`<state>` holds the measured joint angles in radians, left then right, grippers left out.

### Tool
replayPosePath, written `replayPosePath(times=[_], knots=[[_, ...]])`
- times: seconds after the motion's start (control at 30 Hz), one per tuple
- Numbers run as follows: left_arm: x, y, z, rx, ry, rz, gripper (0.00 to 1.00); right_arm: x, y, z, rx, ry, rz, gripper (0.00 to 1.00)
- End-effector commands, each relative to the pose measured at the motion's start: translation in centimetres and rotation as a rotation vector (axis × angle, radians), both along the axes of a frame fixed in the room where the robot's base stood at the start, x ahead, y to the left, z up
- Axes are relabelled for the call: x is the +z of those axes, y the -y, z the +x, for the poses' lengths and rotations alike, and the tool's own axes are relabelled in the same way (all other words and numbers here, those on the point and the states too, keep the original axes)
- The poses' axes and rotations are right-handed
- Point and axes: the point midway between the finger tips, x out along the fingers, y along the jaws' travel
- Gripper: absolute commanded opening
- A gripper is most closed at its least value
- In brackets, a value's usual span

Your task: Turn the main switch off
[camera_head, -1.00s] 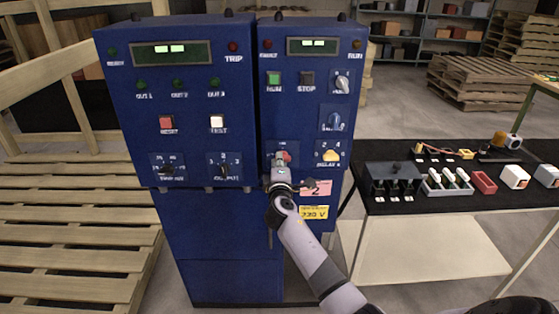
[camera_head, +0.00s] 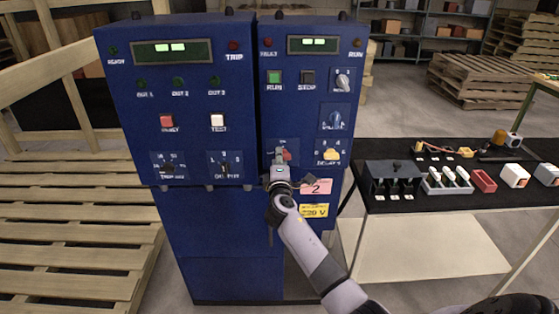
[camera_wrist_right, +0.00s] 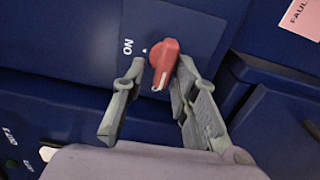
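The main switch is a red knob on the lower left of the right-hand blue cabinet's panel; in the head view the knob (camera_head: 287,155) shows just above my right gripper (camera_head: 280,165). In the right wrist view the red knob (camera_wrist_right: 165,63) is slightly tilted, with a white mark at its lower end. An "ON" label and a small white triangle are at its left. My right gripper (camera_wrist_right: 160,75) is open, its fingertips on either side of the knob, the right one very close to it. Whether it touches I cannot tell. My left gripper is not in view.
A blue cabinet (camera_head: 180,100) with buttons and dials stands at left. A pink label (camera_head: 316,186) and a yellow label (camera_head: 314,210) are below the switch. A black-topped table (camera_head: 450,205) with small parts stands at right. A wooden pallet (camera_head: 70,215) lies at left.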

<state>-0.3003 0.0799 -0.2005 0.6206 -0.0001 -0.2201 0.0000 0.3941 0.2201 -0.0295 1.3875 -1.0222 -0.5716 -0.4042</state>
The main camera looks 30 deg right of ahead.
Motion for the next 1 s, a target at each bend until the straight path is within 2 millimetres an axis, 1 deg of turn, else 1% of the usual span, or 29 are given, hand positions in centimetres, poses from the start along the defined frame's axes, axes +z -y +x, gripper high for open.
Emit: replayPosePath(times=[0.33,0.4,0.57,0.67,1.0], knots=[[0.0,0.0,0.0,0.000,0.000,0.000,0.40,-0.2,0.0,0.0,-0.001,-0.002,0.002,0.33],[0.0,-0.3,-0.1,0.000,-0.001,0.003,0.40,-0.2,0.0,-0.1,-0.001,-0.002,0.002,0.33],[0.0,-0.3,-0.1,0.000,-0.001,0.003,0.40,-0.2,-0.6,-0.8,0.001,-0.002,0.002,0.33],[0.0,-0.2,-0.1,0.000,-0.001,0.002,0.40,-0.3,-1.3,-2.0,0.001,-0.002,0.003,0.33],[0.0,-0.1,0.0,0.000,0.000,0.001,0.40,-0.3,-4.9,-7.8,0.001,-0.002,0.005,0.33]])
